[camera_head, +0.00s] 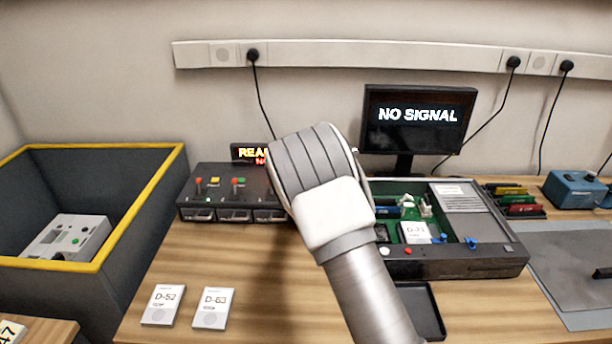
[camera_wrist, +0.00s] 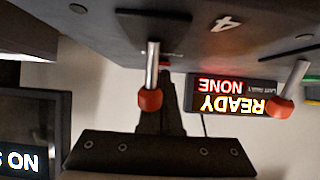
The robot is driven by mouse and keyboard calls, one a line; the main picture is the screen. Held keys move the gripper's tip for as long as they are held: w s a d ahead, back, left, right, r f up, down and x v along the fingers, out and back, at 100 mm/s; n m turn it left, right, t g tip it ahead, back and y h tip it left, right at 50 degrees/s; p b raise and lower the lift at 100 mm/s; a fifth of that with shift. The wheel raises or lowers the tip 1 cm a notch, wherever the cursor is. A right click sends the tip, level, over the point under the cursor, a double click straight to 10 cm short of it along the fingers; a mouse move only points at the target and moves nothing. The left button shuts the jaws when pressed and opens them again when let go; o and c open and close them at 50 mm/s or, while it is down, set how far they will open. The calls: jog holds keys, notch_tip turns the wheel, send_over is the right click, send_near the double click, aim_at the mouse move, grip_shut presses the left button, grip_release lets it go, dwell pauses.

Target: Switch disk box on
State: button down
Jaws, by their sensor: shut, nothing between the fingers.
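The disk box (camera_head: 233,193) is a dark case with several drive bays along its front, left of centre in the head view. Small red, yellow and green controls stand on its top, and my arm hides its right end. In the wrist view its dark top (camera_wrist: 110,22) appears upside down with a number 4. Two metal levers with red ball tips show there, a nearer lever (camera_wrist: 150,97) and another lever (camera_wrist: 281,107). My gripper (camera_wrist: 167,72) is shut and empty, close behind the nearer lever; I cannot tell whether they touch. Its fingers are hidden in the head view.
A small display (camera_wrist: 232,93) reads READY and NONE. A monitor (camera_head: 418,118) reads NO SIGNAL. An open computer case (camera_head: 468,262) stands right of my arm. Disks D-52 (camera_head: 162,304) and D-63 (camera_head: 212,308) lie in front. A deep bin (camera_head: 150,190) is at left.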

jog(key=shift+w+r, duration=0.2)
jog(key=shift+w, duration=0.45)
jog(key=shift+s+r, duration=0.1)
jog(key=p+v, duration=0.2)
jog(key=v, duration=1.5)
jog(key=shift+s, duration=0.15)
